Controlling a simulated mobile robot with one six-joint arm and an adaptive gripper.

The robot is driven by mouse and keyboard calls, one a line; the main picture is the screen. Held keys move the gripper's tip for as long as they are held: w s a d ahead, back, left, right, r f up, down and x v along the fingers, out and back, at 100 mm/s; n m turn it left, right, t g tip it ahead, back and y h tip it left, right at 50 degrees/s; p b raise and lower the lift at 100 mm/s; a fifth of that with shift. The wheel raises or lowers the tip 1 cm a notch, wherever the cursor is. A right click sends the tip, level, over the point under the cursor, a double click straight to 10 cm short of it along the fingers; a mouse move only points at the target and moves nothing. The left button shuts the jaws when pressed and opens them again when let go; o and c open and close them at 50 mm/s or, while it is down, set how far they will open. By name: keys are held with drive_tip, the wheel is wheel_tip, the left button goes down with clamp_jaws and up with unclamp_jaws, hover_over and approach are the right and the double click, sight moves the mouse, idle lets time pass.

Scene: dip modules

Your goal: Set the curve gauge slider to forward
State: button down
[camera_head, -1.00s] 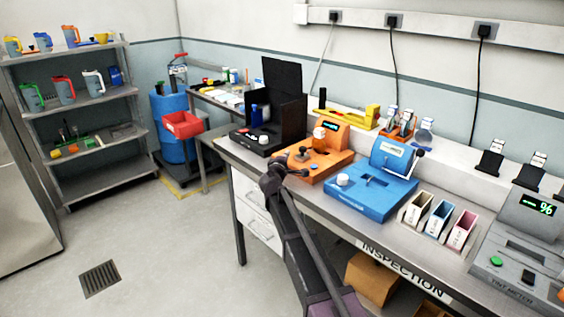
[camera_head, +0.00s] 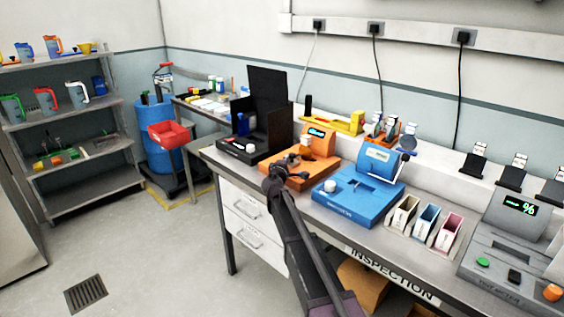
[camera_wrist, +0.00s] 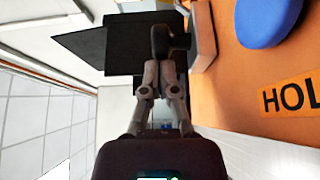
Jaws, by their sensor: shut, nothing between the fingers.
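An orange bench instrument (camera_head: 312,180) with a small lit display stands on the inspection bench. No readable label marks it as the curve gauge. My gripper (camera_head: 283,168) is at its near left side, shut and empty. In the wrist view my gripper's fingers (camera_wrist: 160,65) are together, with a dark rounded part just beyond their tips. I cannot tell whether they touch it. The orange surface (camera_wrist: 228,75) fills the right there, with a blue oval part and a label starting "HOL". The slider and its position cannot be made out.
A black open-topped box (camera_head: 262,140) stands left of the orange instrument, and a blue instrument (camera_head: 345,204) right of it. A yellow device (camera_head: 335,122) is on the back ledge. Small bins (camera_head: 424,230) and a grey meter (camera_head: 500,262) are further right.

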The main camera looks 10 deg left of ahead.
drive_tip(key=shift+w+d, duration=0.35)
drive_tip(key=shift+w, duration=0.1)
drive_tip(key=shift+s+a, duration=0.3)
drive_tip(key=shift+a, duration=0.1)
drive_tip(key=s+a, duration=0.2)
drive_tip(key=shift+s+a, duration=0.15)
drive_tip(key=shift+a, duration=0.15)
drive_tip(key=s+a, duration=0.1)
drive_tip(key=s, duration=0.8)
drive_tip(key=shift+s+a, duration=0.25)
drive_tip(key=shift+s, duration=0.05)
